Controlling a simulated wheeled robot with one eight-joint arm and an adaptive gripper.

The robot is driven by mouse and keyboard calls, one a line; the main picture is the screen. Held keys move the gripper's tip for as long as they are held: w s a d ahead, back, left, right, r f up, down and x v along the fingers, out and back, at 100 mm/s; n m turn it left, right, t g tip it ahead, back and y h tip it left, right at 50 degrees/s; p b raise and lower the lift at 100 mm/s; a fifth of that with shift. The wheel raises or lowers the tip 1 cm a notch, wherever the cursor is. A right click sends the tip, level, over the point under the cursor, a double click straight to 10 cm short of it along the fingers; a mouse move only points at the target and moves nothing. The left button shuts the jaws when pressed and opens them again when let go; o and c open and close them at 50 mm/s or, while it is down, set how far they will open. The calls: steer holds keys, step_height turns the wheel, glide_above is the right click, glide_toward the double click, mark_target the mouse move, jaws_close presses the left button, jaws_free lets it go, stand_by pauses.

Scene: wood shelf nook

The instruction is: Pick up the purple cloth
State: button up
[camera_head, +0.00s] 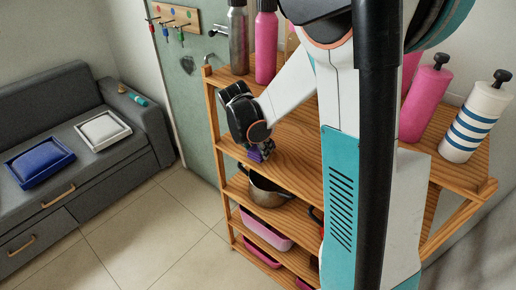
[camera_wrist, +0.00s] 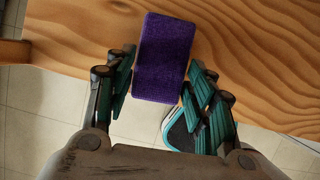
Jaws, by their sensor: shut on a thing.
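The purple cloth (camera_wrist: 163,57) is a small, flat-faced block shape in the wrist view, between my two fingers. My gripper (camera_wrist: 158,84) is shut on its near part, with one finger against each side. In the head view, my gripper (camera_head: 262,146) points down at the left front edge of a wooden shelf board, and a bit of the purple cloth (camera_head: 254,156) shows under it. The fingers hide part of the cloth there. I cannot tell whether the cloth touches the board.
The wooden shelf unit (camera_head: 283,165) has several boards. A metal pot (camera_head: 268,191) stands on the board below, with pink bins (camera_head: 265,230) lower down. Bottles (camera_head: 266,45) stand on the top board. A grey sofa (camera_head: 60,130) is at left; the tiled floor between is clear.

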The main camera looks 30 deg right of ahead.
steer(key=shift+r+p, duration=0.35)
steer(key=shift+r, duration=0.6)
steer(key=s+a+p, duration=0.1)
steer(key=s+a, duration=0.2)
steer(key=a, duration=0.5)
steer(key=s+a+p, duration=0.2)
steer(key=s+a, duration=0.2)
steer(key=a, duration=0.4)
steer(key=shift+s+a+f, duration=0.15)
steer(key=shift+s+a, duration=0.05)
steer(key=shift+s, duration=0.1)
